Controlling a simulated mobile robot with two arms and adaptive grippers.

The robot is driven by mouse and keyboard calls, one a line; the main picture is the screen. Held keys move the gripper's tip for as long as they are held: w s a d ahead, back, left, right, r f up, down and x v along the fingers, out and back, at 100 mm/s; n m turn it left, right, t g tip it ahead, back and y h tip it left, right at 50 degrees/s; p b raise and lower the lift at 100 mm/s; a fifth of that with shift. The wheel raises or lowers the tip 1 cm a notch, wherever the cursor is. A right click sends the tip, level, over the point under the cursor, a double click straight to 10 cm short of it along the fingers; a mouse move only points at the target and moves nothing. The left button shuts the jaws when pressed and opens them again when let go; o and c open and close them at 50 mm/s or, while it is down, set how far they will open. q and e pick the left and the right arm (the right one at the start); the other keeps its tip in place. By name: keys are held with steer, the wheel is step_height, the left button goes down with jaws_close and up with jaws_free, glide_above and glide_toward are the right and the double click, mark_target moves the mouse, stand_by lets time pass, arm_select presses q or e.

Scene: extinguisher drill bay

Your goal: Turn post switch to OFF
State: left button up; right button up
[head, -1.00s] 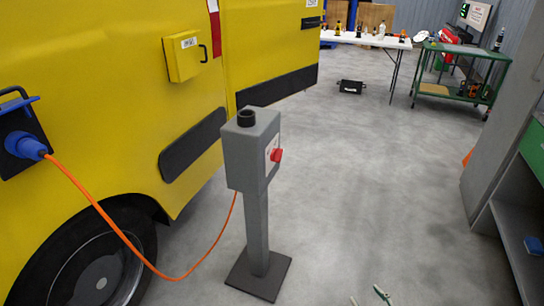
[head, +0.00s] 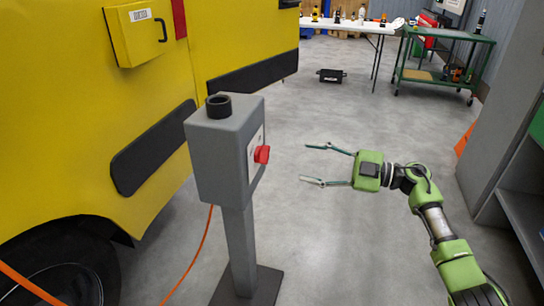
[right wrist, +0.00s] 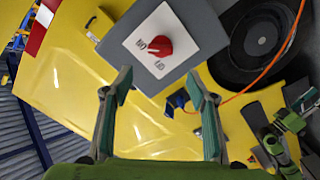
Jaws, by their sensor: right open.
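The post switch is a red knob (head: 262,154) on the right-hand face of a grey box (head: 217,160) on a post. In the right wrist view the red knob (right wrist: 160,46) sits on a white plate (right wrist: 138,42). A pale mark on it seems to point toward the plate's left label; the lettering is too small to read surely. My right gripper (head: 304,163) is open and empty, right of the knob and apart from it. In the right wrist view its fingers (right wrist: 160,82) frame the space just below the knob. My left gripper cannot be made out clearly.
The yellow vehicle (head: 60,130) stands left of and behind the post. An orange cable (head: 200,250) hangs by the post. A grey cabinet (head: 500,140) stands at the right. The floor between post and cabinet is open. A white table (head: 350,26) and green cart (head: 440,78) are farther back.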

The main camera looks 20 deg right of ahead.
mark_target(263, 155)
arm_select(q)
step_height(263, 155, up, 3)
steer(key=shift+b, duration=0.35)
arm_select(e)
steer(key=x, duration=1)
steer(key=shift+w, duration=0.2)
steer(key=shift+a+f, duration=0.1)
steer(key=shift+a, duration=0.05)
arm_select(q)
steer(key=shift+f, duration=0.15)
arm_select(e)
steer(key=c, duration=1.1)
